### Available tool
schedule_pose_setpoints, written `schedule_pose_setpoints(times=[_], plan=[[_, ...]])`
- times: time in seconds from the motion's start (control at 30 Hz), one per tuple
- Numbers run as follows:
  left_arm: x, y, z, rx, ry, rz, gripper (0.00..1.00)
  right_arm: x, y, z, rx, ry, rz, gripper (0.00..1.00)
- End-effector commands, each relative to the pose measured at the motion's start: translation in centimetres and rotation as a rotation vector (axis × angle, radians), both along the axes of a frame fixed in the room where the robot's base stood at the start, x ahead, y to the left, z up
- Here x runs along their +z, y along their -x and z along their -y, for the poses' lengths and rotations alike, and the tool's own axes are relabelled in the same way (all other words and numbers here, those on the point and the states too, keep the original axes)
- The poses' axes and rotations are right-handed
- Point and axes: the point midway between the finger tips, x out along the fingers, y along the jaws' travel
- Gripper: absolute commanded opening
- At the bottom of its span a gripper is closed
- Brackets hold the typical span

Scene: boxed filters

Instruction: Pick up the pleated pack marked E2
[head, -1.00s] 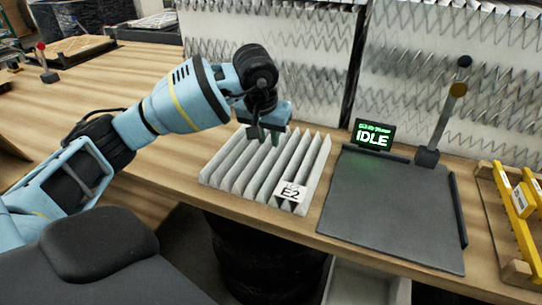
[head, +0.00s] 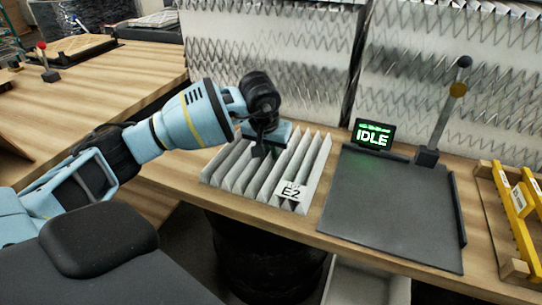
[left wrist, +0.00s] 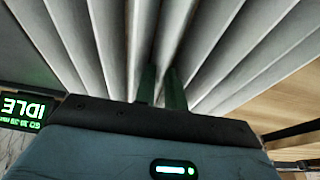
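The pleated pack (head: 268,172) is a pale block of upright folds on the wooden bench. Its front right carries a white label marked E2 (head: 291,191). My left gripper (head: 260,150) is down at the pack's left-middle part, its fingertips among the folds. In the left wrist view the two dark fingers (left wrist: 163,88) stand close together with a pale fold (left wrist: 165,50) between them. Whether they press on it cannot be told. The fingertips are partly hidden by the folds. My right gripper is not in view.
A dark grey board (head: 389,205) lies right of the pack, with a screen reading IDLE (head: 373,136) and a slanted post (head: 445,110). A yellow frame (head: 518,205) lies at far right. White wire-faced panels (head: 275,65) stand behind.

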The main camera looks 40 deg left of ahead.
Motion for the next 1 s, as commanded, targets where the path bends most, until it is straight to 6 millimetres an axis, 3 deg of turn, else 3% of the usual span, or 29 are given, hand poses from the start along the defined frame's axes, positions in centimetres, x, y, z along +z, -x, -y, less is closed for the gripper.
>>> schedule_pose_setpoints(times=[0.1,0.47,0.63,0.77,1.0], plan=[[0.0,0.0,0.0,0.000,0.000,0.000,0.00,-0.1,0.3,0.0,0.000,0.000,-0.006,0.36],[0.2,0.0,0.0,0.000,0.000,0.001,0.00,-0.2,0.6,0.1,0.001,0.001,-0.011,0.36],[1.3,-0.1,0.0,0.000,0.000,0.002,0.00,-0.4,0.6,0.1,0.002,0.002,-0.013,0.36],[3.4,-0.1,0.0,0.001,0.001,0.003,0.00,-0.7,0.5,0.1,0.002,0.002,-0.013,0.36],[3.8,4.1,1.9,-0.005,-0.001,-0.001,0.00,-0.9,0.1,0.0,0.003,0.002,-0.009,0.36]])
